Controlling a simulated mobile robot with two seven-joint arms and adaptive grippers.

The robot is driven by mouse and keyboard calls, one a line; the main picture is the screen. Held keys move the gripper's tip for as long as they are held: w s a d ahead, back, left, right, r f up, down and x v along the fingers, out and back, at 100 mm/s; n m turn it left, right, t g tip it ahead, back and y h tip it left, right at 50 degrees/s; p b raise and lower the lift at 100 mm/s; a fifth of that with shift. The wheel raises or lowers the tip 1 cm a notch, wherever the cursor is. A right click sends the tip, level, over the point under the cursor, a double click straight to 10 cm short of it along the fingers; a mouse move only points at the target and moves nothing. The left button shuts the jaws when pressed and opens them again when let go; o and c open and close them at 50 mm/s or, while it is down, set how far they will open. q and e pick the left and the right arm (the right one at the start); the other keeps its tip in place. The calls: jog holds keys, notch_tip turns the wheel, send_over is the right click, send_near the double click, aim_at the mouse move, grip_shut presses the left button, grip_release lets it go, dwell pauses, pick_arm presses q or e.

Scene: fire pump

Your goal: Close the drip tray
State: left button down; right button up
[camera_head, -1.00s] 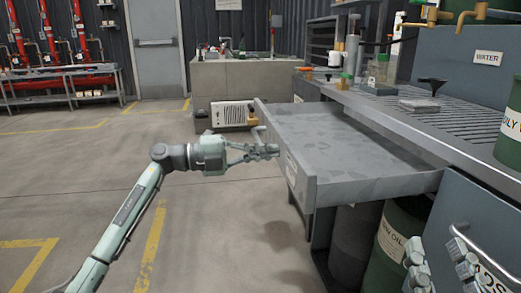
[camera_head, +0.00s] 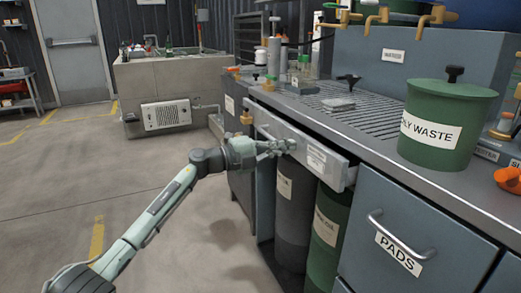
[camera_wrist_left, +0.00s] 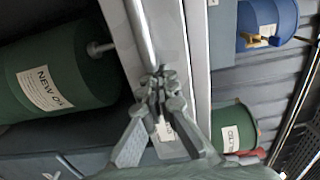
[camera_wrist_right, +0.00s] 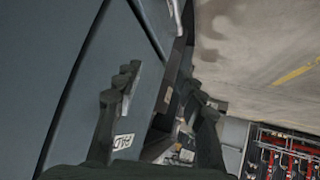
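The drip tray (camera_head: 338,170) is a grey drawer under the slatted counter, with a white label on its front. It is mostly pushed in; its front still stands a little proud of the cabinet. My left gripper (camera_head: 284,147) is at the tray front. In the left wrist view its fingers (camera_wrist_left: 160,90) are close together around the end of the bar handle (camera_wrist_left: 140,30), apparently shut on it. My right gripper (camera_wrist_right: 160,98) has its fingers spread and empty, beside the blue-grey cabinet; it is not in the head view.
Drums (camera_head: 325,225) stand under the tray. A PADS drawer (camera_head: 400,245) is at right. A green OILY WASTE bin (camera_head: 440,125) and small items stand on the counter (camera_head: 385,130). The floor at left is clear.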

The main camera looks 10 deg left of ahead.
aim_at(299, 143)
pick_arm(q)
jog(key=x, duration=0.4)
pick_arm(e)
jog(key=shift+w+a+r+t+y, duration=0.4)
jog(key=shift+w+a+r+t, duration=0.25)
jog(key=shift+a+r, duration=0.2)
pick_arm(q)
jog(key=shift+r, duration=0.1)
